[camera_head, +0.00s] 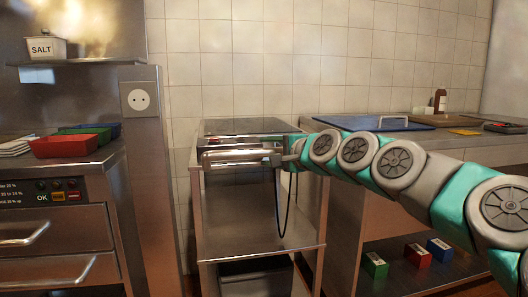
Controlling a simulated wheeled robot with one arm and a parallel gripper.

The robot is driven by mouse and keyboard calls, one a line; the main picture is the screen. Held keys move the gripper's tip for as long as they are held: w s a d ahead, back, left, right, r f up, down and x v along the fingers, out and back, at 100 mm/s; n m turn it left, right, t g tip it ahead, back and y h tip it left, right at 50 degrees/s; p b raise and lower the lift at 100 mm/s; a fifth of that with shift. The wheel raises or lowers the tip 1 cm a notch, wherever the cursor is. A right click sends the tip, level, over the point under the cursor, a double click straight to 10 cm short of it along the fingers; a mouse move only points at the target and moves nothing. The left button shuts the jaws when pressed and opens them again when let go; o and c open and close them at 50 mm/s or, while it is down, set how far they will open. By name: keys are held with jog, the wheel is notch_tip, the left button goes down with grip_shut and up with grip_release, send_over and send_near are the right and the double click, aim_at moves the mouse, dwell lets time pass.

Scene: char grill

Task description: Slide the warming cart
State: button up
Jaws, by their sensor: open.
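The warming cart (257,232) is a metal trolley with shelves in the middle of the view, between the left cabinet and the right counter. A thick horizontal bar (228,157) runs across its front near the top, and a dark cord hangs below the bar's right end. My arm reaches in from the right. My gripper (284,158) is open at the right end of the bar. I cannot tell whether its fingers are around the bar or only beside it. The fingertips are small and partly hidden.
On the left a metal cabinet (70,215) with drawers carries red (64,147), green and blue trays. A wall socket (139,99) is above. On the right a counter holds a blue board (373,123) and a bottle (440,102). Coloured boxes (417,256) sit on its lower shelf.

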jog(key=shift+x, duration=1)
grip_shut()
jog(key=shift+r, duration=0.1)
jog(key=shift+r, duration=0.1)
dwell(0.6)
